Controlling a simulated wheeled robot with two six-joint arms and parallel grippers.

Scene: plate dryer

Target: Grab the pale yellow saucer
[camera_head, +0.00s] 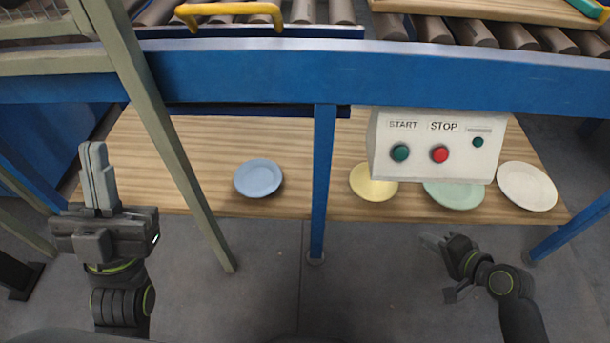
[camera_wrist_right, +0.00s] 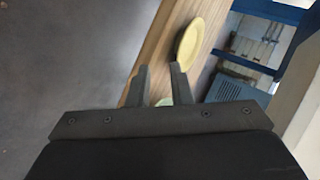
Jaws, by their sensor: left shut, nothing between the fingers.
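The pale yellow saucer (camera_head: 371,190) lies on the wooden shelf below the blue frame, partly hidden behind the control box. In the right wrist view the yellow saucer (camera_wrist_right: 190,43) is beyond the fingertips, up and to the right. My right gripper (camera_head: 440,266) is in front of the shelf edge, right of the yellow saucer and apart from it. In the right wrist view my right gripper (camera_wrist_right: 158,78) has its fingers spread with nothing held. My left gripper (camera_head: 95,148) is shut and empty at the far left, fingers pointing up.
A blue saucer (camera_head: 258,177) lies left of a blue post (camera_head: 322,180). A pale green saucer (camera_head: 454,195) and a white saucer (camera_head: 527,187) lie to the right. The control box (camera_head: 438,150) overhangs the shelf (camera_head: 290,206). Floor in front is clear.

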